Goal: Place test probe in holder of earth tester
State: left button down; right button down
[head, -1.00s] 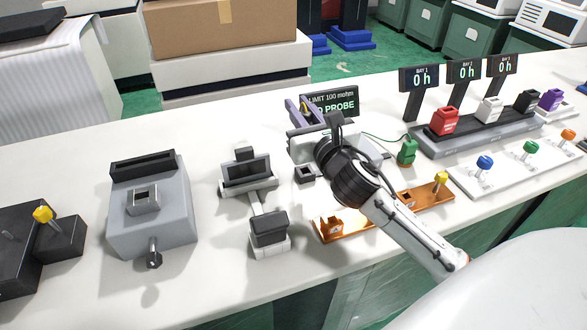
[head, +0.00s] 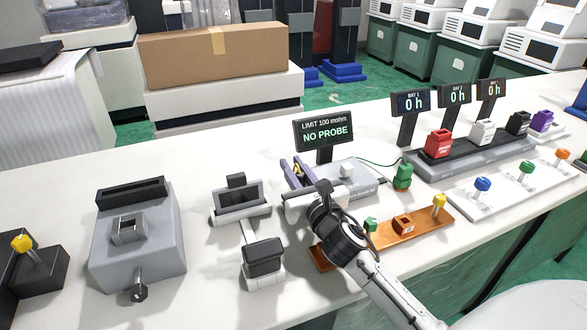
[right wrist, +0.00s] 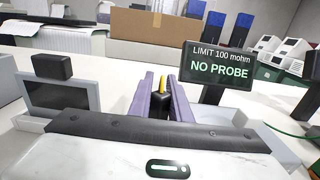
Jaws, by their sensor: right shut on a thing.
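My right gripper (head: 295,170), with purple fingers, is shut on a slim yellow-and-black thing that looks like the test probe (right wrist: 158,102). In the right wrist view the probe stands upright between the fingers. The earth tester (head: 350,177) is a low grey unit with a small raised block on top, just right of the fingers. Its dark display (head: 324,134) reads "LIMIT 100 mohm" and "NO PROBE"; it also shows in the right wrist view (right wrist: 219,65). The gripper and wrist cover the tester's left part, so I cannot see the holder clearly. My left gripper is not in view.
A green block (head: 403,177) with a green cable stands right of the tester. An orange strip (head: 385,234) with a yellow lever lies in front, partly behind my arm. A grey stand with a screen (head: 240,199) is close on the left. The table beyond the tester's display is clear.

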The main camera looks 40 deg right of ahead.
jog(key=c, duration=1.6)
grip_release()
jog(key=shift+f, duration=0.1)
jog(key=shift+c, duration=0.2)
jog(key=v, duration=1.2)
jog(key=shift+b, duration=0.35)
jog(key=shift+s, duration=0.1)
